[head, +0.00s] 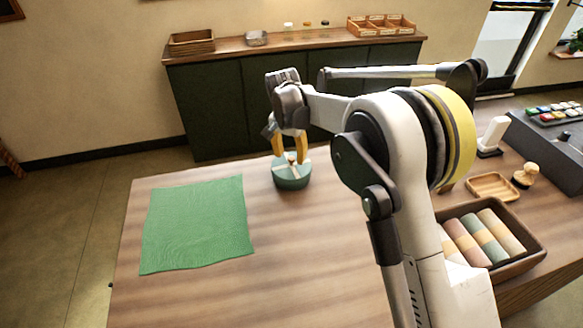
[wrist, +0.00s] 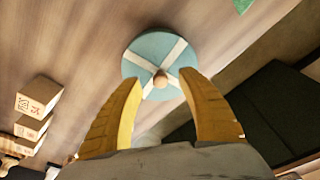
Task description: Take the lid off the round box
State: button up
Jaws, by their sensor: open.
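The round box (head: 292,180) is teal and stands upright on the wooden table, right of the green cloth. Its lid (wrist: 148,50) is on, with a pale cross band and a small round wooden knob (wrist: 160,79) at the centre. My gripper (head: 290,150) is above the box with its yellow fingers pointing down. In the wrist view the fingers (wrist: 160,90) are open and apart, with the knob between and slightly beyond their tips. I cannot tell whether a finger touches the lid. The lower side of the box is hidden in the wrist view.
The green cloth (head: 196,224) lies flat at the left. A tray of rolled cloths (head: 530,249), a small wooden tray (head: 492,187) and a wooden stamp (head: 525,175) are at the right. A dark sideboard (head: 230,100) stands behind. The table's middle front is clear.

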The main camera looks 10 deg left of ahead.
aim_at(291, 158)
jog(key=f, duration=0.1)
jog(key=w+f, duration=0.1)
jog(key=f, duration=0.1)
jog(key=shift+d+f+b, duration=0.1)
jog(key=shift+f+b, duration=0.05)
jog(key=shift+b, duration=0.15)
jog(key=shift+s, duration=0.1)
grip_shut()
